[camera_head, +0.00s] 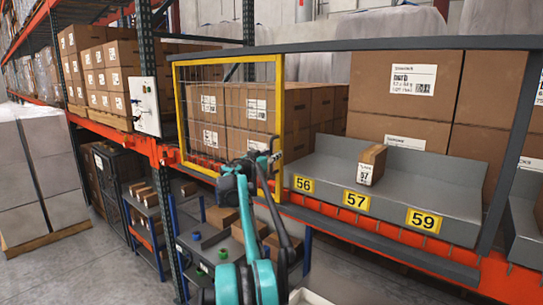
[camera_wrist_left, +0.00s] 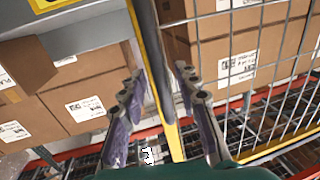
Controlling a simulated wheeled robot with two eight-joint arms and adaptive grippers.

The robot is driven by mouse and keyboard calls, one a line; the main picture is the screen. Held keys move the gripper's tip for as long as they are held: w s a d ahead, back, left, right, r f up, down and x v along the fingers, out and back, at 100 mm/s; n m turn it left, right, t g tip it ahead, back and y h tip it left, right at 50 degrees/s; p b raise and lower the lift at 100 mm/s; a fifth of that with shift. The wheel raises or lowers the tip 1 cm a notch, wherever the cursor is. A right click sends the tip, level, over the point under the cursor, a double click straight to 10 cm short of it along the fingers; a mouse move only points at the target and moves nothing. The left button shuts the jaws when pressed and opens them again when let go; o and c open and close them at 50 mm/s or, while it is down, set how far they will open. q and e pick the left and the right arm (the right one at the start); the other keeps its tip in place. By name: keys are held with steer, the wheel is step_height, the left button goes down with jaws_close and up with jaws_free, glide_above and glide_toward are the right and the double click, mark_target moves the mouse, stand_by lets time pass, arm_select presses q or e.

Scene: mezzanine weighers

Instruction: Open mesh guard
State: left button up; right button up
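The mesh guard is a yellow-framed panel of wire mesh (camera_head: 230,62) across the rack bay in the head view. Its right upright also runs down the middle of the left wrist view (camera_wrist_left: 166,105), with mesh (camera_wrist_left: 240,60) to its right. My left gripper (camera_head: 272,158) is at the lower part of that upright. In the left wrist view its two fingers (camera_wrist_left: 158,85) are spread, one on each side of the upright, with visible gaps. I cannot tell how deep the upright sits between them. My right gripper is not in view.
Cartons (camera_head: 297,105) stand behind the guard. A grey weighing shelf (camera_head: 440,180) with yellow 56, 57 and 59 labels holds one small carton (camera_head: 371,164) to the right. A grey rail (camera_head: 400,44) runs above. A white control box (camera_head: 145,106) is at left.

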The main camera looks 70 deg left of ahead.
arm_select(q)
steer(key=shift+s, duration=0.1)
steer(key=v, duration=1.1)
steer(key=shift+s+d, duration=0.25)
steer(key=shift+d, duration=0.05)
